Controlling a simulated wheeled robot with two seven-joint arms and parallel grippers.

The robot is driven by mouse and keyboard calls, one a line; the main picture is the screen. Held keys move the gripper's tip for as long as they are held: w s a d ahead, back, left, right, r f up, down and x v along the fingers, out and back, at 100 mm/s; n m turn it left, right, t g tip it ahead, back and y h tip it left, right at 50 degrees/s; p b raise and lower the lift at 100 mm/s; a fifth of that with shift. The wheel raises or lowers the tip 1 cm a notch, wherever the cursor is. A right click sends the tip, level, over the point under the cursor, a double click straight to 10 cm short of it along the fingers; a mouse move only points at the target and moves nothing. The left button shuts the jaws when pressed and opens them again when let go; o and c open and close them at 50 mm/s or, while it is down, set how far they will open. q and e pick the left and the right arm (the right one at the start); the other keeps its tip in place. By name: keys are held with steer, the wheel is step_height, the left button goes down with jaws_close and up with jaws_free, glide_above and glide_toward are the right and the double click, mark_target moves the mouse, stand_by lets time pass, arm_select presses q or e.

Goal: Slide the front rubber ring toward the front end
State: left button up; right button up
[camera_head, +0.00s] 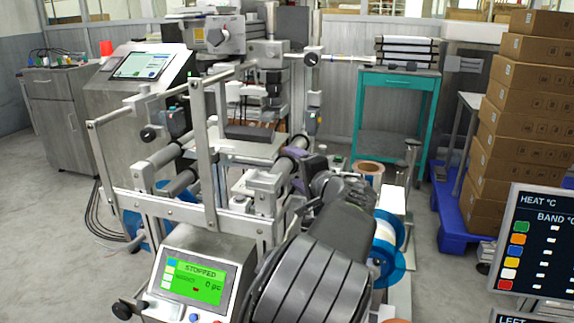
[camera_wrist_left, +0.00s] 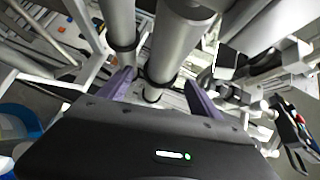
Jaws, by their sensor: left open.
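My left gripper (camera_head: 298,163) is at the steel rollers in the middle of the machine, in the head view. In the left wrist view, its two purple fingers (camera_wrist_left: 158,80) are apart, one on each side of a grey roller (camera_wrist_left: 176,45). A black rubber ring (camera_wrist_left: 154,82) sits around this roller near the fingertips. Another black ring (camera_wrist_left: 123,47) is around the thinner roller at the left. I cannot tell whether a finger touches a ring. My arm and gripper hide much of this roller in the head view. My right gripper is not in view.
Upright metal posts and rails (camera_head: 207,150) stand close left of the gripper. A control box (camera_head: 190,280) with a green screen reading STOPPED is in front. A blue-flanged reel (camera_head: 388,245) is at the right. Open floor lies left; stacked cartons (camera_head: 530,110) stand far right.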

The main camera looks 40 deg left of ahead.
arm_select(q)
steer(key=x, duration=0.4)
steer(key=shift+w+a+f, duration=0.1)
steer(key=shift+w+a, duration=0.05)
steer(key=shift+a, duration=0.05)
steer(key=shift+c, duration=0.3)
jaws_close()
stand_by(0.4)
